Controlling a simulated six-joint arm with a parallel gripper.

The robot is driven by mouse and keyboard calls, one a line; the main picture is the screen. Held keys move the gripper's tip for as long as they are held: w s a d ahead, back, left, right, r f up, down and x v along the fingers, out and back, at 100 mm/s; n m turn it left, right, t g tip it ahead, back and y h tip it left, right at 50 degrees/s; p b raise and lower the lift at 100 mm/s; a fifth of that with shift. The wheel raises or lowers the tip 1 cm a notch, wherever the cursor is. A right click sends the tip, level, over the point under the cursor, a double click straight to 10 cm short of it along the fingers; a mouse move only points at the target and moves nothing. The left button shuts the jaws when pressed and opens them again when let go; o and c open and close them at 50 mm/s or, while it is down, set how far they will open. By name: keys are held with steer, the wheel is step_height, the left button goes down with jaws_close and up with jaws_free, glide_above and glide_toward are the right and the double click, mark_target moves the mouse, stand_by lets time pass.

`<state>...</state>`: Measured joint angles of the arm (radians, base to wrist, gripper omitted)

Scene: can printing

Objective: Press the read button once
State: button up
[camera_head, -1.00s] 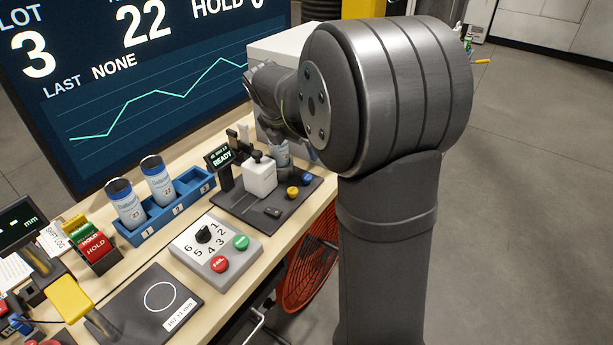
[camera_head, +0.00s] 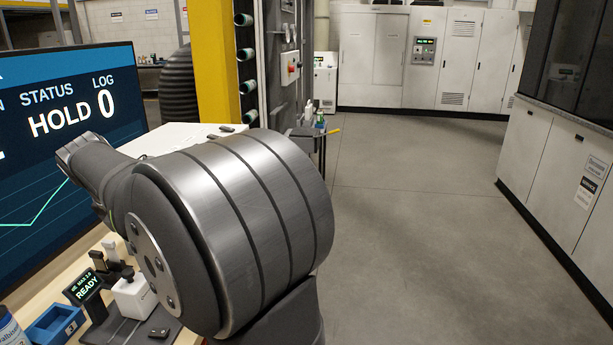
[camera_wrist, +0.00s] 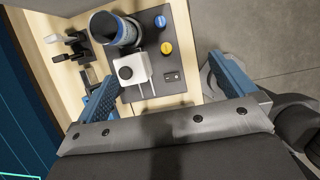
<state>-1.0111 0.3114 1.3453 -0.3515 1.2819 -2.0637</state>
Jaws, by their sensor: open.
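The reading station is a dark plate (camera_wrist: 183,22) with a yellow button (camera_wrist: 166,48) and a blue button (camera_wrist: 160,20) on its right side in the wrist view. Labels are too small to tell which is the read button. A white block with a black knob (camera_wrist: 136,68) stands left of them, beside a blue and white can (camera_wrist: 128,32). A small display (camera_head: 86,287) reads READY in the head view; my arm hides the buttons there. My gripper (camera_wrist: 152,66) is open and empty above the station, its blue fingers wide apart, touching no button.
A black-topped fixture (camera_wrist: 74,46) stands left of the plate. A blue rack (camera_head: 55,325) is at the lower left in the head view, with a can (camera_head: 10,332) beside it. A large screen (camera_head: 70,130) stands behind the bench. Open floor lies to the right.

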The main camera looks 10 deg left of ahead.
jaws_close()
stand_by(1.5)
